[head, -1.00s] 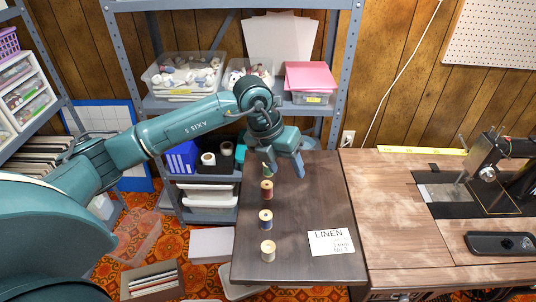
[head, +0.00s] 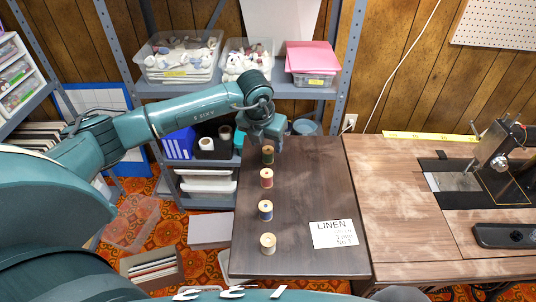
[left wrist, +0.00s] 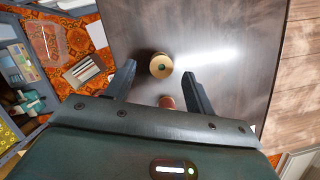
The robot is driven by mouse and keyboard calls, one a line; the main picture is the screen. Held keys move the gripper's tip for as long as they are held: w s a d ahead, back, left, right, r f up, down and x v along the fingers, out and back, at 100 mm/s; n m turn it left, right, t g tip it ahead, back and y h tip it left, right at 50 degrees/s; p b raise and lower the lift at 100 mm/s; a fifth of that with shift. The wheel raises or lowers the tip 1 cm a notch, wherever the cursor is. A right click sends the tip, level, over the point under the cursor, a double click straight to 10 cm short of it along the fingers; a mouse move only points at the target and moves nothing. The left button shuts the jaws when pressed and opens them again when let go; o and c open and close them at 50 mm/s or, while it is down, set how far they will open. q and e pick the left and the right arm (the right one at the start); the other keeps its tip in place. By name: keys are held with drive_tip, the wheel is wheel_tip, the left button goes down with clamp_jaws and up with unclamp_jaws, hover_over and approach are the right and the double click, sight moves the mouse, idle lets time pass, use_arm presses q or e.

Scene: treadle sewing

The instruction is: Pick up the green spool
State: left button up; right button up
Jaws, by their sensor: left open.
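The green spool (head: 268,155) stands upright at the far end of a line of spools on the dark wooden table (head: 305,180). My left gripper (head: 270,138) is just above and behind it in the head view, open and empty. In the left wrist view a spool with a pale round top (left wrist: 161,66), apparently the green one, lies between the lines of the two open fingers, near their tips. The red spool (head: 267,178) stands nearer in the head view. My right gripper is not in view.
A blue spool (head: 265,210) and a pale spool (head: 268,243) continue the line. A LINEN card (head: 338,234) lies to their right. A metal shelf with bins (head: 180,57) stands behind, and the sewing machine (head: 497,145) is at the right. The table's right half is mostly clear.

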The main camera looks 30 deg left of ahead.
sight(268, 149)
use_arm(q)
drive_tip(key=x, duration=0.4)
drive_tip(key=shift+d+f, duration=0.15)
drive_tip(key=shift+c, duration=0.4)
drive_tip(key=c, duration=0.9)
drive_tip(key=shift+c, duration=0.2)
wheel_tip(268, 149, up, 10)
